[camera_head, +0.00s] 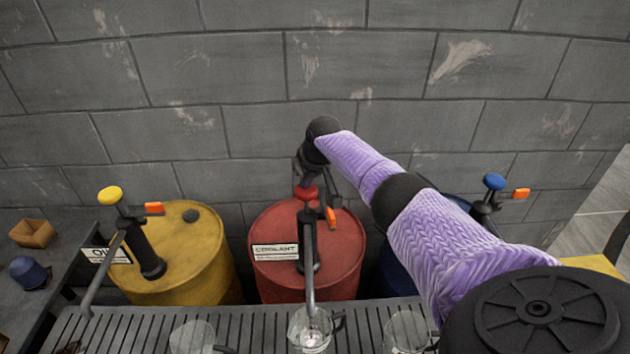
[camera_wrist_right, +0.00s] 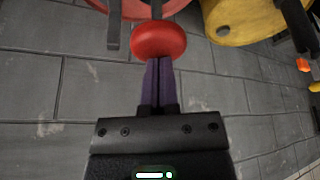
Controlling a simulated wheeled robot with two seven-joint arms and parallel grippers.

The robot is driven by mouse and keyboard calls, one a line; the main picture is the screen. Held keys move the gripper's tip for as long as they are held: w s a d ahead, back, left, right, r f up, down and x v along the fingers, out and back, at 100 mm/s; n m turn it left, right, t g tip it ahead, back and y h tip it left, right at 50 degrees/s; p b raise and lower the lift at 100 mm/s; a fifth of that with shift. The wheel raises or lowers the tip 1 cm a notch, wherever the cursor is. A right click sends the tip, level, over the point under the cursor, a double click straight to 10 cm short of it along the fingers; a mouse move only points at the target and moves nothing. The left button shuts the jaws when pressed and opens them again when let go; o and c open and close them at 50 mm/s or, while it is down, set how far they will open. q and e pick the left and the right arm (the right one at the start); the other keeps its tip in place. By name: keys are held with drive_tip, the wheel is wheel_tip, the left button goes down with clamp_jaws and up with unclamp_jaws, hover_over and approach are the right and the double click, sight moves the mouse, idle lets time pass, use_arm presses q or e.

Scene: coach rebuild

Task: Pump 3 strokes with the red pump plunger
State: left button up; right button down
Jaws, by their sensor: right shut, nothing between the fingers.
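The red pump plunger (camera_head: 306,192) stands on top of the pump on the red coolant drum (camera_head: 270,228). My right gripper (camera_head: 305,178) is directly above the plunger, its fingers pointing down. In the right wrist view the shut fingers (camera_wrist_right: 158,65) end at the red plunger knob (camera_wrist_right: 158,40); they seem to touch it. Nothing is between the fingers. A glass jug (camera_head: 311,328) stands below the red pump's spout on the slatted grate. My left gripper is not in view.
A yellow drum (camera_head: 200,250) with a yellow-knobbed pump (camera_head: 110,195) stands left; a blue-knobbed pump (camera_head: 494,182) stands right. More jugs (camera_head: 190,338) stand on the grate (camera_head: 255,325). A block wall (camera_head: 250,80) is behind.

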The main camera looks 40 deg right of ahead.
sight(308, 191)
drive_tip(key=shift+f+b, duration=0.3)
drive_tip(key=shift+f, duration=0.3)
drive_tip(key=shift+f+b, duration=0.5)
drive_tip(key=shift+f, duration=0.2)
drive_tip(key=shift+f+b, duration=0.45)
drive_tip(key=shift+f, duration=0.2)
